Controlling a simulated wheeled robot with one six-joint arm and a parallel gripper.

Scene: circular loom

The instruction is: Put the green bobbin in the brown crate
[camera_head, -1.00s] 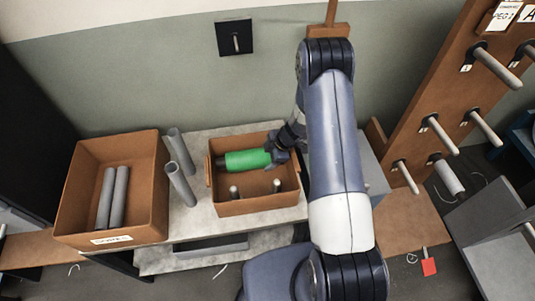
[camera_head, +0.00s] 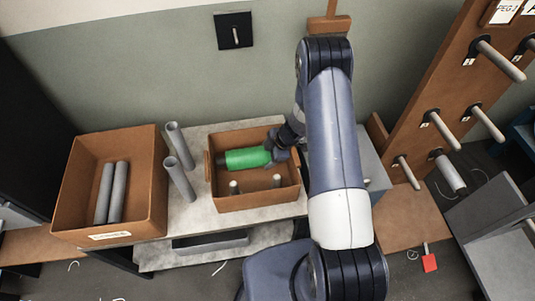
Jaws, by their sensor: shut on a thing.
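The green bobbin (camera_head: 247,158) lies roughly level within the outline of the smaller brown crate (camera_head: 256,200), in the middle of the picture. My gripper (camera_head: 278,152) is shut on the bobbin's right end. I cannot tell whether the bobbin rests on the crate floor or hangs just above it. A larger brown crate (camera_head: 156,205) with a white label stands at the left and holds two grey tubes (camera_head: 111,192).
Two grey tubes (camera_head: 180,179) stand between the crates on the grey table (camera_head: 197,222). Two short pale pegs (camera_head: 277,181) stand in the smaller crate. A brown board with several pegs (camera_head: 428,85) rises at the right. A wall stands behind.

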